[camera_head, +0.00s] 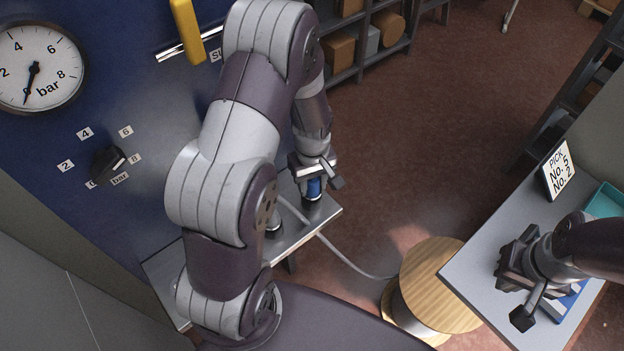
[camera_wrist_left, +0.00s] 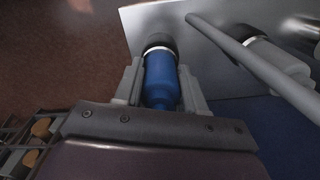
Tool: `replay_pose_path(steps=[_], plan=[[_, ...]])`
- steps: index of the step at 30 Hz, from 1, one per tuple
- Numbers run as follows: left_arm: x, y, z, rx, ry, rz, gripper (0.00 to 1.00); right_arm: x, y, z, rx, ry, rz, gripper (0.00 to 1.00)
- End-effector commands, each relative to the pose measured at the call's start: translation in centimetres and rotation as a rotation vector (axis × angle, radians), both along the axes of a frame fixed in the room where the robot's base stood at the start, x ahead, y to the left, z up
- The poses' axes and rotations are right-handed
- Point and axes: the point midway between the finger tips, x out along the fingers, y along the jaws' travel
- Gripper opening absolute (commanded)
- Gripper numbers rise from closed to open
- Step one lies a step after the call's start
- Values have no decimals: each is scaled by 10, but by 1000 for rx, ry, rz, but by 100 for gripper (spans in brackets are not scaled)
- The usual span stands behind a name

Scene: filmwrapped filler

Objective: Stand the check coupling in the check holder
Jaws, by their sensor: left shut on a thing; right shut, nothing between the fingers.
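The check coupling (camera_head: 314,187) is a blue cylinder in the fingers of my left gripper (camera_head: 312,178), above the outer end of a metal shelf. It also shows in the left wrist view (camera_wrist_left: 161,80), roughly upright, with a finger on each side. Its lower end meets a dark round collar (camera_wrist_left: 160,42) at the shelf, which looks like the check holder; I cannot tell how deep it sits. My right gripper (camera_head: 512,268) is shut and empty over the table at the right.
A second, silver fitting (camera_wrist_left: 275,58) stands in a dark collar beside the coupling. A grey hose (camera_head: 340,256) crosses the metal shelf (camera_head: 325,212) near it. A wooden reel (camera_head: 440,275) stands on the floor. A pick sign (camera_head: 559,170) and teal tray (camera_head: 606,198) are on the right table.

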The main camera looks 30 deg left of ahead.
Motion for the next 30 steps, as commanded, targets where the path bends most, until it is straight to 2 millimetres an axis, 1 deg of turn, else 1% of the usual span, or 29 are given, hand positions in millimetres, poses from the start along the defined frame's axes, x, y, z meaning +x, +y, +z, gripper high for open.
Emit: replay_pose_path(steps=[11, 30], plan=[[0, 0, 0, 0, 0, 0, 4, 0, 0, 0, 0, 0, 0, 0], [-1, 0, -6, 0, 1, 0, 4, 0, 0, -2, 0, 0, 0, 0]])
